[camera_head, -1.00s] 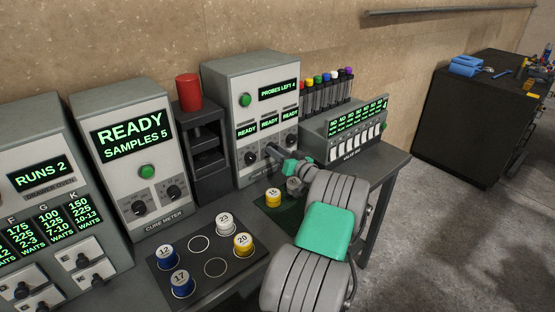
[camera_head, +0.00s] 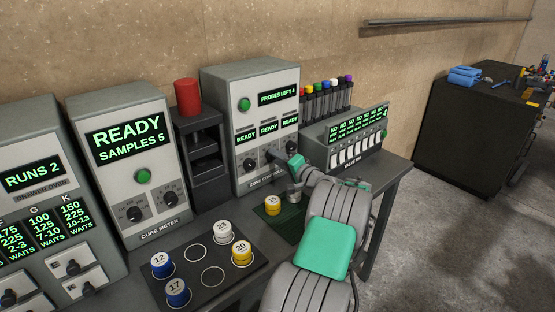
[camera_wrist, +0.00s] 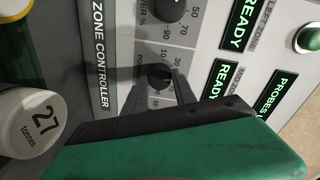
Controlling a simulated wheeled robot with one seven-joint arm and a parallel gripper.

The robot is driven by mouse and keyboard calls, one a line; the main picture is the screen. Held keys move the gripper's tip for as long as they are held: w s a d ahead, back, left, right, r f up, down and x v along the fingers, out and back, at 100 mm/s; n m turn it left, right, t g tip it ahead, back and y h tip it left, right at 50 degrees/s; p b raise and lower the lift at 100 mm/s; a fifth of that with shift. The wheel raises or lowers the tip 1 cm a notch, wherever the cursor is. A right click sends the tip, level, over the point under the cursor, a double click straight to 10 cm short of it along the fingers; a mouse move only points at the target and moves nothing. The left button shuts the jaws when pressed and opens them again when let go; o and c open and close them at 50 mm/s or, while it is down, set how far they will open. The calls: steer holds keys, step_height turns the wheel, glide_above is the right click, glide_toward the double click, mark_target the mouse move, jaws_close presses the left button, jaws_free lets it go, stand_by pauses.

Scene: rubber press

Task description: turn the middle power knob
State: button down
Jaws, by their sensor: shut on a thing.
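The zone controller (camera_head: 240,104) is a grey-white box with READY screens and a row of black knobs on its lower front. Its middle knob (camera_wrist: 158,74) shows in the wrist view, beside the MID ZONE screen reading READY. My gripper (camera_wrist: 158,84) is shut on this knob, one dark finger on each side. In the head view my gripper (camera_head: 277,156) reaches the lower front of the controller, and its fingers largely hide the middle knob. The left knob (camera_head: 250,165) and the right knob (camera_head: 291,147) are clear of the fingers.
A yellow-sided sample (camera_head: 273,205) stands on a green pad just below. A sample marked 27 (camera_wrist: 32,120) is close to my gripper in the wrist view. The cure meter (camera_head: 125,165) and a black press (camera_head: 203,150) stand left; the valve box (camera_head: 345,145) stands right.

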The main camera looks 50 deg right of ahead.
steer(key=shift+m, duration=0.8)
steer(key=c, duration=1)
jaws_free()
steer(key=shift+s, duration=0.1)
steer(key=b+v, duration=0.1)
steer(key=v, duration=0.6)
steer(key=shift+s, duration=0.35)
